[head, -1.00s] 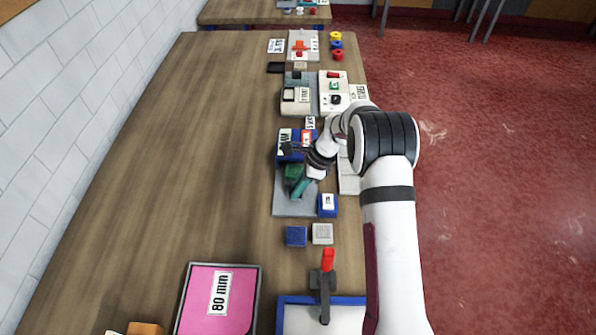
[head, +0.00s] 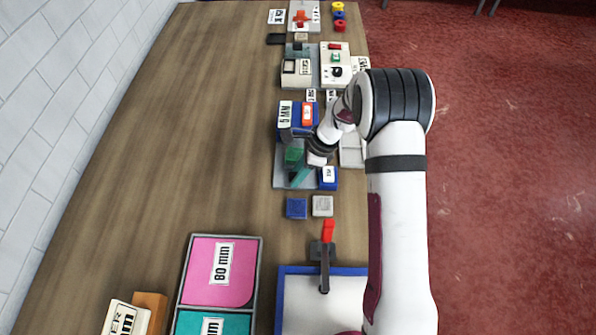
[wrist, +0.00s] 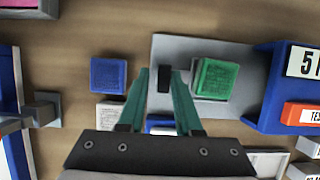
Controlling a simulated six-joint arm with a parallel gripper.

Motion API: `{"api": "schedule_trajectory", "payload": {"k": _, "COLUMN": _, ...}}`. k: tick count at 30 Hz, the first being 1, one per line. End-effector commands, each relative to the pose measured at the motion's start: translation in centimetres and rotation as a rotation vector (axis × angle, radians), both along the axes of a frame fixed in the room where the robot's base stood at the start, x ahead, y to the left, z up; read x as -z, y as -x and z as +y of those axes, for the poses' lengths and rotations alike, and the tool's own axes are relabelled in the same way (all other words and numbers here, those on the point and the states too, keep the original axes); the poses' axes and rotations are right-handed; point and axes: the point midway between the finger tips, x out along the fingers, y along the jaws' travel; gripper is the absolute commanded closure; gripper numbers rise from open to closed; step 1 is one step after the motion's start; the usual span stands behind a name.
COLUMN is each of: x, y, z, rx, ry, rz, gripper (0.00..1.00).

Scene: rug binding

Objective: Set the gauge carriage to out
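The gauge is a grey base plate (head: 282,177) with a blue housing (wrist: 262,88) bearing a "5 M…" label and an orange tag. A green block (head: 293,157) stands on the plate; in the wrist view the green block (wrist: 215,79) has a dark upright piece (wrist: 164,79) on its left side. I cannot tell for certain which part is the carriage. My gripper (head: 300,176) has teal fingers. In the wrist view my gripper (wrist: 158,74) is open, its tips on either side of the dark piece, with a gap visible at the left finger.
A blue block (wrist: 107,74) and a pale block (wrist: 111,114) lie left of the plate in the wrist view. A blue block with a white label (head: 328,177) stands at the plate's near right corner. The table left of the gauge is clear.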

Motion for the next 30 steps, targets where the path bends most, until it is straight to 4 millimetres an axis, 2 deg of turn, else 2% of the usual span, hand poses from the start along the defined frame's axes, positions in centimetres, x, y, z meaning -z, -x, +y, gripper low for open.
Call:
{"api": "schedule_trajectory", "payload": {"k": 5, "x": -0.9, "y": -0.1, "z": -0.4, "rx": 0.000, "ry": -0.001, "rz": -0.003, "gripper": 0.68}}
{"api": "schedule_trajectory", "payload": {"k": 8, "x": -2.8, "y": -0.1, "z": -1.1, "rx": 0.001, "ry": 0.000, "rz": -0.005, "gripper": 0.68}}
{"api": "schedule_trajectory", "payload": {"k": 15, "x": -9.8, "y": -0.2, "z": -4.0, "rx": 0.003, "ry": 0.000, "rz": -0.006, "gripper": 0.68}}
{"api": "schedule_trajectory", "payload": {"k": 21, "x": -13.6, "y": -0.1, "z": -5.7, "rx": 0.002, "ry": 0.000, "rz": -0.001, "gripper": 0.68}}
{"api": "schedule_trajectory", "payload": {"k": 25, "x": -14.5, "y": 0.0, "z": -6.0, "rx": 0.001, "ry": 0.000, "rz": 0.000, "gripper": 0.68}}
{"api": "schedule_trajectory", "payload": {"k": 30, "x": -14.6, "y": 0.0, "z": -6.1, "rx": 0.000, "ry": 0.000, "rz": 0.000, "gripper": 0.68}}
